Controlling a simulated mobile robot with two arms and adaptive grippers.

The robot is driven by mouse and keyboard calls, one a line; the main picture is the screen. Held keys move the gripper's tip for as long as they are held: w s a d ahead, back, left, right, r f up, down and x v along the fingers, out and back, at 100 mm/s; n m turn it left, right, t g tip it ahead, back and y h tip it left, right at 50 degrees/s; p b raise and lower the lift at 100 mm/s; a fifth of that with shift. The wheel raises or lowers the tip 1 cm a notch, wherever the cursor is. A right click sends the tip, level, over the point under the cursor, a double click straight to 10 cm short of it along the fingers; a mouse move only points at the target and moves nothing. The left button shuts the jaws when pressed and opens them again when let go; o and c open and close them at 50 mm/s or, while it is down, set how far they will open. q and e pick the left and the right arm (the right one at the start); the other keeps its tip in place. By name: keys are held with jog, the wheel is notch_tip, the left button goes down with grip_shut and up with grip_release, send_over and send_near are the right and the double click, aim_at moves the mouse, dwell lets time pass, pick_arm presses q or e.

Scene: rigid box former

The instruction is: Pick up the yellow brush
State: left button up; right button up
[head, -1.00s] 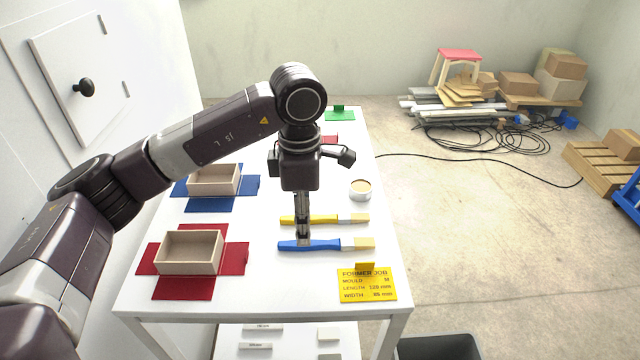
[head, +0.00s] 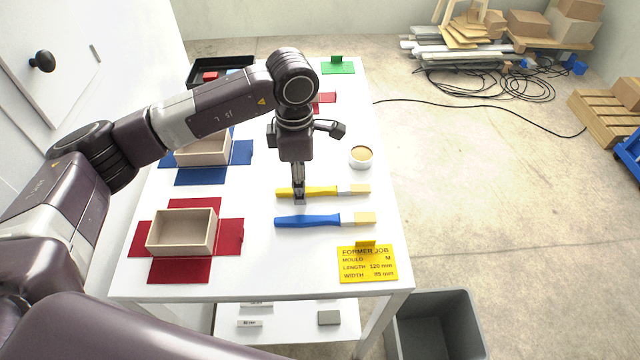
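The yellow brush (head: 322,191) lies flat on the white table (head: 330,275), its pale bristles pointing right. My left gripper (head: 299,198) points down at its handle, with the fingertips overlapping the handle in the head view. I cannot tell whether the fingers touch it or how far apart they are. The blue brush (head: 308,221) lies parallel in front of it, clear of the gripper. My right gripper is not in view.
An open tin (head: 361,157) stands behind the yellow brush's bristles. A yellow job card (head: 367,264) lies near the front right. Box trays on red (head: 182,235) and blue (head: 203,150) card blanks sit at left. A grey bin (head: 436,328) stands by the table.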

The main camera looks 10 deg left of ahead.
pick_arm(q)
jog(key=shift+f, duration=0.35)
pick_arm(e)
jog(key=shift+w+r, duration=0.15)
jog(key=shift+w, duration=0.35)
pick_arm(q)
jog(key=shift+c, duration=0.5)
jog(key=c, duration=0.7)
grip_shut()
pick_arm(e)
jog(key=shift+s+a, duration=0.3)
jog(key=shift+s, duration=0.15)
pick_arm(q)
jog(key=shift+r, duration=0.15)
